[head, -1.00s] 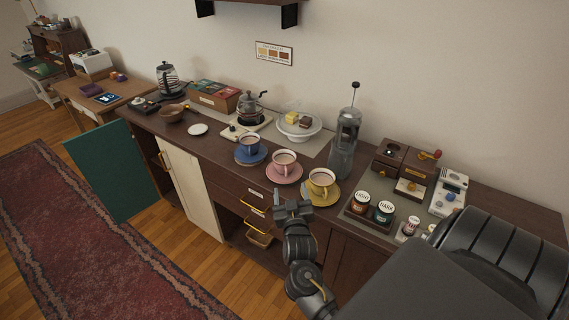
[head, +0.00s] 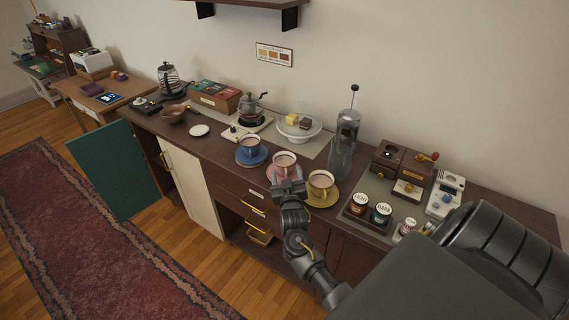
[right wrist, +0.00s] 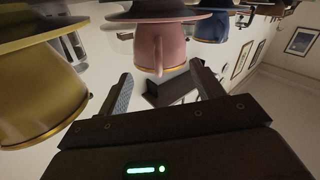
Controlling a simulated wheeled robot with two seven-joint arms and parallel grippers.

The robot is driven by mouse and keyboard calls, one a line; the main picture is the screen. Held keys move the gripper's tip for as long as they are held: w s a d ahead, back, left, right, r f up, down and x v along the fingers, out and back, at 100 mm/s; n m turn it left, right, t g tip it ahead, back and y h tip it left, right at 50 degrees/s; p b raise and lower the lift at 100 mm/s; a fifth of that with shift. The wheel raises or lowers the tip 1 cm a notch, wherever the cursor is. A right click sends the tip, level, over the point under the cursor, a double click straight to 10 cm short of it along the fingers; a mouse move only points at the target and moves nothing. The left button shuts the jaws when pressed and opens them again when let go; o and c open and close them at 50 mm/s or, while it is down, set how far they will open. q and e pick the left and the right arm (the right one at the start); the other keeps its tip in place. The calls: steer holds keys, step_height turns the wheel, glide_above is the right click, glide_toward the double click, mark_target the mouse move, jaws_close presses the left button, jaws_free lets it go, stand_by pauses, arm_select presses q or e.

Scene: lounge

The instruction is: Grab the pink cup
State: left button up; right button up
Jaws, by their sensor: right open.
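The pink cup (head: 284,161) stands upright on a pink saucer (head: 271,174) near the counter's front edge, between the blue cup (head: 249,145) and the yellow cup (head: 320,182). My right gripper (head: 288,186) is in front of the pink cup and hides part of the saucer. In the right wrist view, which is upside down, the pink cup (right wrist: 163,46) and its handle lie ahead of the open, empty jaws (right wrist: 160,82). The cup is not between the fingers. The yellow cup (right wrist: 38,95) is close on the left of that view. My left gripper is not in view.
A tall glass press (head: 343,145) stands behind the yellow cup. A cake stand (head: 298,130) is behind the pink cup. Jars sit on a grey tray (head: 383,196) to the right. The counter's front left part is fairly clear.

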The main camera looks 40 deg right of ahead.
steer(key=shift+x, duration=0.95)
steer(key=shift+s+a, duration=0.1)
jaws_close()
